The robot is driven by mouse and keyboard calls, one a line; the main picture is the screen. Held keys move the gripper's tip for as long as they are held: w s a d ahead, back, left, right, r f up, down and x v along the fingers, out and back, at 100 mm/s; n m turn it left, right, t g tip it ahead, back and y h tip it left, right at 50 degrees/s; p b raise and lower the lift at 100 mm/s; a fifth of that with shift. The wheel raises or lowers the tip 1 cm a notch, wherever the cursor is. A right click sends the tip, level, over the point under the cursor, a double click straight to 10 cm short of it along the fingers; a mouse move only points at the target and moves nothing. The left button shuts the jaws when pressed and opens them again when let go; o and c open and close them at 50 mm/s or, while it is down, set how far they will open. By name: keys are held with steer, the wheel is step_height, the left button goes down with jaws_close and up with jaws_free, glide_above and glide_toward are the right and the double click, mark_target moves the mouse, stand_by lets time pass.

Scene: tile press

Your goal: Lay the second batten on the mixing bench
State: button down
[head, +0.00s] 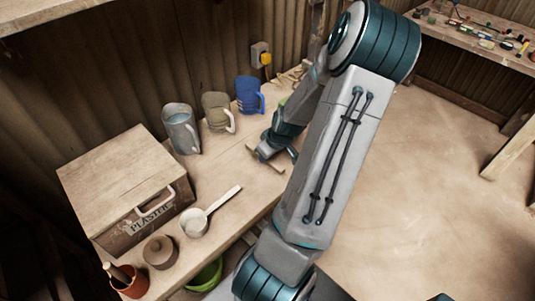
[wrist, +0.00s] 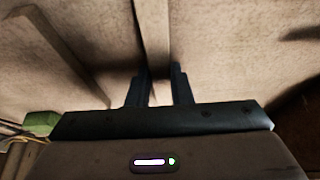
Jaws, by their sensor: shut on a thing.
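My gripper (wrist: 159,88) is shut on a pale wooden batten (wrist: 152,35), which runs up the picture from between the fingers in the wrist view. Another batten (wrist: 58,52) lies slantwise to the left on the mixing bench (wrist: 225,50), apart from the held one. In the head view my gripper (head: 272,152) is low over the bench (head: 222,183), right of the mugs, and a short piece of batten (head: 263,164) shows beside it. My arm hides much of that end. I cannot tell whether the held batten touches the bench top.
A grey jug (head: 181,130), a tan mug (head: 217,112) and a blue mug (head: 249,95) stand along the wall. A green thing (wrist: 40,123) is near the gripper.

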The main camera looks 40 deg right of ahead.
steer(key=c, duration=1.3)
jaws_free()
steer(key=shift+f, duration=0.1)
steer(key=p+v, duration=0.2)
steer(key=v, duration=1)
steer(key=shift+p, duration=0.35)
